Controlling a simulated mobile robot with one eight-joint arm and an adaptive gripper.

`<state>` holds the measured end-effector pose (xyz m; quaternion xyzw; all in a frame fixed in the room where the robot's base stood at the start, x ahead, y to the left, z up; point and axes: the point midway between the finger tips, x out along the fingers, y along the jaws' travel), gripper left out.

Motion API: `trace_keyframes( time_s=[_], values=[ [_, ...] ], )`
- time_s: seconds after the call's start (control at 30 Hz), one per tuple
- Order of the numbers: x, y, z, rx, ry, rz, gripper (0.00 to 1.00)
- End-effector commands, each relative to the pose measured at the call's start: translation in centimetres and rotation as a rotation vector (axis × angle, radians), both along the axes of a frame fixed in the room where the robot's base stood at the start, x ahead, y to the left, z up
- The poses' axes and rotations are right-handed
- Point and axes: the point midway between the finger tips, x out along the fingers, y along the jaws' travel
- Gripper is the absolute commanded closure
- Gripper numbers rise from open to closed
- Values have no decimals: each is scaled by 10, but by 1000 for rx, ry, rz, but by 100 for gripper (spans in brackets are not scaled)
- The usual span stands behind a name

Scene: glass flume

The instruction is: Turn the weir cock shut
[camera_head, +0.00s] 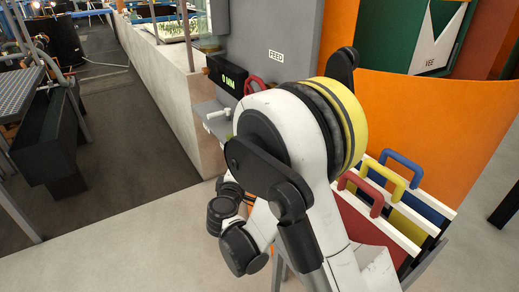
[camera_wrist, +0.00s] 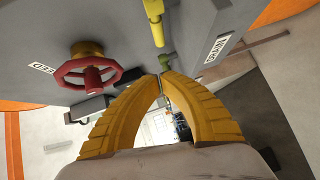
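My gripper (camera_wrist: 162,78) has two ridged yellow fingers that arch together until their tips nearly meet. A small green piece (camera_wrist: 165,62) shows right at the fingertips; I cannot tell whether they pinch it. Just above it, a yellow rod-like part (camera_wrist: 158,34) sticks out of the grey panel, beside a label (camera_wrist: 217,48) too oblique to read surely. I cannot tell for sure which of these parts is the weir cock. In the head view my arm hides the gripper and much of the panel front.
A red handwheel (camera_wrist: 90,72) stands left of my gripper, by the FEED label (camera_wrist: 43,68); the wheel (camera_head: 254,84) also shows in the head view. A display (camera_head: 228,77) reads 0 MM. Folders with coloured handles (camera_head: 398,172) stand right of my arm.

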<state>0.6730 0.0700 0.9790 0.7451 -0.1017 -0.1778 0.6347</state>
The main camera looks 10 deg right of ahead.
Motion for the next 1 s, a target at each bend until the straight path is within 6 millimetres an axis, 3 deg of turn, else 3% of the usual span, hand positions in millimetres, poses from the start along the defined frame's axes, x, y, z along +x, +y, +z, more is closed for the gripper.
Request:
trace_keyframes(
  time_s=[0.5,0.7,1.0],
  values=[
    [91,-41,-18,6,0,-4,100],
    [99,-65,-22,7,0,-4,100],
    [102,-73,-21,7,-1,-2,100]
  ],
)
